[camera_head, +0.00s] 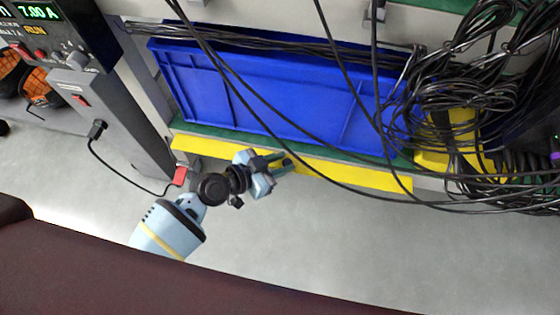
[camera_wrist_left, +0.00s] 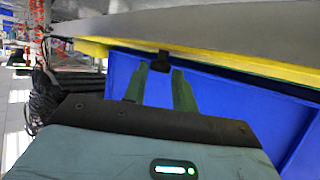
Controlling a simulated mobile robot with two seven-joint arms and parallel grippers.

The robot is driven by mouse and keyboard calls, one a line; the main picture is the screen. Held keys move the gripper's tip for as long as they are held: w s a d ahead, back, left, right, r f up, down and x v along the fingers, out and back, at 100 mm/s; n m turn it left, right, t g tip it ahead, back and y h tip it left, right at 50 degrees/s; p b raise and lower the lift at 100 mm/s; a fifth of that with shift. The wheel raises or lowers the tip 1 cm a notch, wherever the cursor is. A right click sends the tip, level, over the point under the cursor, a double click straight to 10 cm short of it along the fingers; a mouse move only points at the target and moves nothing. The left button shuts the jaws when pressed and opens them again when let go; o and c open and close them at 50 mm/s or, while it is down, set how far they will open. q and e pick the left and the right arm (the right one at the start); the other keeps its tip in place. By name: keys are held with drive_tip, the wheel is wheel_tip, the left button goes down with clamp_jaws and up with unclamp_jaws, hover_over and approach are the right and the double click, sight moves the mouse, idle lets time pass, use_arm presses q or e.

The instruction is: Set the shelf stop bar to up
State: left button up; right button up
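The yellow shelf stop bar (camera_head: 350,174) runs along the front edge of a green-topped shelf, in front of a blue bin (camera_head: 270,95). I cannot tell for sure whether it is up or down. In the left wrist view the yellow bar (camera_wrist_left: 240,63) crosses the upper part, with a small black piece (camera_wrist_left: 160,62) at its edge. My left gripper (camera_head: 280,165) is at the middle of the bar and hides a part of it. In the wrist view its two green fingers (camera_wrist_left: 158,88) are apart with the black piece beyond and between their tips. Contact is unclear. My right gripper is out of view.
Black cables (camera_head: 440,90) hang across the bin and bunch at the right. A yellow object (camera_head: 432,158) sits under them. A grey cabinet (camera_head: 125,120) with a plugged-in black cord stands left of my arm. The grey floor (camera_head: 300,235) below the shelf is clear.

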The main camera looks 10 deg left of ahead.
use_arm(q)
drive_tip(key=c, duration=0.5)
clamp_jaws()
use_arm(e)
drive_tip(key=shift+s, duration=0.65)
use_arm(q)
drive_tip(key=shift+w+r, duration=0.1)
